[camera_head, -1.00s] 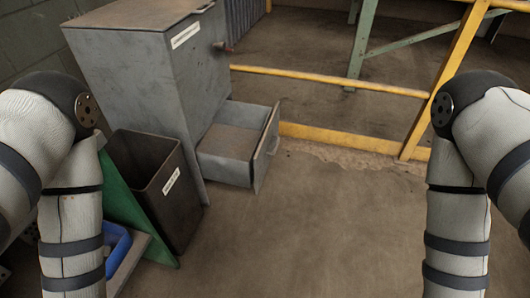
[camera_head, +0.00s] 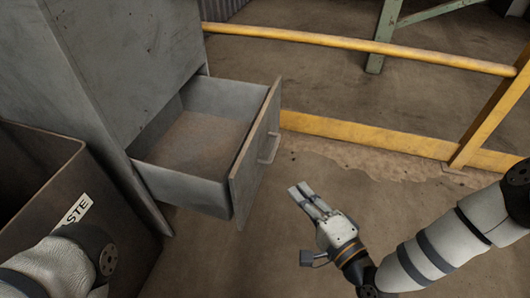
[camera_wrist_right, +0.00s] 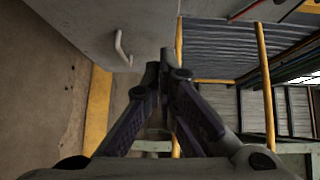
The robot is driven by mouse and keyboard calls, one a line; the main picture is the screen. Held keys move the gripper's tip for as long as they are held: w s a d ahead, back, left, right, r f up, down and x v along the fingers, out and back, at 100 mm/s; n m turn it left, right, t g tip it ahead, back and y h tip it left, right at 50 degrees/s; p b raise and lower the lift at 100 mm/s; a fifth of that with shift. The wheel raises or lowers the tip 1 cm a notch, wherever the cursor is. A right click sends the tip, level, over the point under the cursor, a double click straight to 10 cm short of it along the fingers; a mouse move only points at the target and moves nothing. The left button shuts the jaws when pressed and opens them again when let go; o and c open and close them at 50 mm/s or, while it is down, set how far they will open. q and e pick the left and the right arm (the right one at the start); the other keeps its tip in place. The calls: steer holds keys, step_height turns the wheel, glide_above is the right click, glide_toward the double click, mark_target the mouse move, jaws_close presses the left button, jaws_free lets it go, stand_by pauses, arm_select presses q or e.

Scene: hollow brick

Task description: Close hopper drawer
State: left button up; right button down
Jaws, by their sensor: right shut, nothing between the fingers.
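The grey hopper drawer (camera_head: 200,150) is pulled out of the grey hopper cabinet (camera_head: 110,70) in the head view. Its front panel (camera_head: 252,160) faces right and carries a bar handle (camera_head: 269,149). My right gripper (camera_head: 301,192) is shut and empty, to the right of the drawer front and apart from it. In the right wrist view, the handle (camera_wrist_right: 122,47) lies up and left of the shut fingertips (camera_wrist_right: 165,58). My left arm shows at the bottom left of the head view, but its gripper is out of the picture.
A dark waste bin (camera_head: 60,190) stands left of the drawer, close to the cabinet. A yellow rail (camera_head: 370,45) and yellow kerb (camera_head: 370,132) run behind the drawer. The floor (camera_head: 240,260) in front is bare.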

arm_select(q)
steer(key=shift+s+a+f+g+b, duration=0.1)
steer(key=shift+s+f+g+b, duration=0.1)
steer(key=shift+s+f+b, duration=0.45)
steer(key=shift+s+f+g+b, duration=0.2)
steer(key=shift+s+f+b, duration=0.15)
steer(key=shift+f+b, duration=0.55)
arm_select(e)
steer(key=shift+t, duration=0.3)
steer(key=shift+s+a+r+x, duration=0.2)
steer(key=shift+a+x, duration=0.15)
steer(key=shift+x, duration=1.85)
steer(key=shift+s+a+r+x, duration=0.15)
steer(key=shift+a+x, duration=0.2)
steer(key=shift+x, duration=1.9)
steer(key=shift+s+a+r+x, duration=0.2)
steer(key=shift+a+x, duration=0.15)
steer(key=shift+x, duration=1.85)
arm_select(q)
steer(key=shift+r, duration=0.15)
